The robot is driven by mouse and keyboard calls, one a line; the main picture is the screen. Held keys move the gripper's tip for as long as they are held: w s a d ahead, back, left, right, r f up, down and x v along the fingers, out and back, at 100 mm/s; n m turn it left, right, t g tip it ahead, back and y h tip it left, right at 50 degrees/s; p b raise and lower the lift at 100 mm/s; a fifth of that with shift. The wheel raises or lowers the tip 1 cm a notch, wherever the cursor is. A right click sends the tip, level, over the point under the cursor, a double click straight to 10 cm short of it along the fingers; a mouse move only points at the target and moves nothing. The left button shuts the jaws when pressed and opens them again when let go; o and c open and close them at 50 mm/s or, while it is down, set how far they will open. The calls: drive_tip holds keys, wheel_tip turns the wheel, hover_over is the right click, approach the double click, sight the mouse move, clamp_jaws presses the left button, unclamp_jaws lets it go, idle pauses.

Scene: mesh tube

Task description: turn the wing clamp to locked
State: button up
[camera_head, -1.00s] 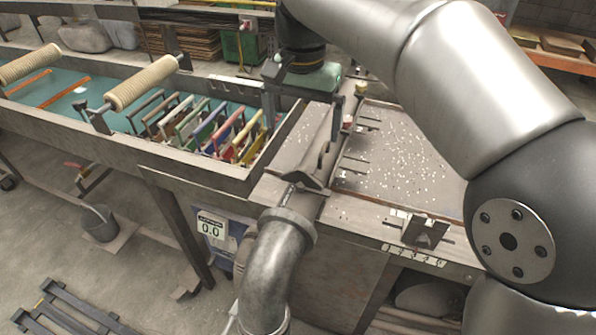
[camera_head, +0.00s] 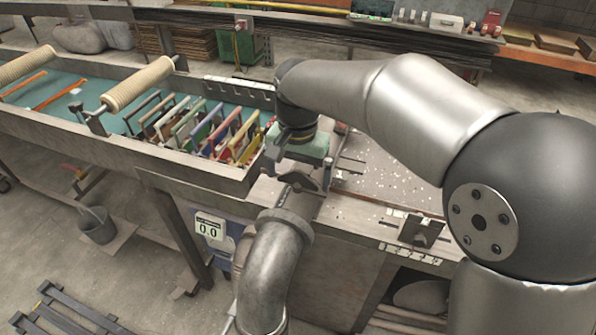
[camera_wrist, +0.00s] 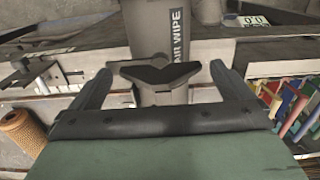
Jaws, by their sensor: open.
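The wing clamp (camera_wrist: 158,73) is a dark two-winged piece lying across the grey pipe marked "AIR WIPE" (camera_wrist: 150,30) in the wrist view. In the head view the clamp (camera_head: 298,181) sits just above the pipe's flange, partly hidden by my gripper. My gripper (camera_wrist: 161,70) is open and empty, with one finger off each end of the clamp. The left fingertip looks very close to the clamp's left wing; I cannot tell whether it touches. The gripper also shows at the clamp in the head view (camera_head: 300,176).
A rack of coloured frames (camera_head: 215,130) stands in the trough just left of my gripper, with a cream roller (camera_head: 138,84) beyond. A bent metal pipe (camera_head: 268,270) lies in front. A small block (camera_head: 420,231) sits on the bench at right. A display (camera_head: 210,226) reads 0.0.

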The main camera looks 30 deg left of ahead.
drive_tip(key=c, duration=0.9)
drive_tip(key=shift+c, duration=0.2)
drive_tip(key=n, duration=0.4)
drive_tip(key=shift+n, duration=0.4)
drive_tip(key=n, duration=0.4)
drive_tip(key=shift+n+p, duration=0.3)
drive_tip(key=shift+p, duration=0.05)
drive_tip(key=n, duration=0.4)
drive_tip(key=shift+p, duration=0.35)
drive_tip(key=shift+n+p, duration=0.3)
drive_tip(key=shift+n, duration=1.9)
drive_tip(key=o, duration=0.9)
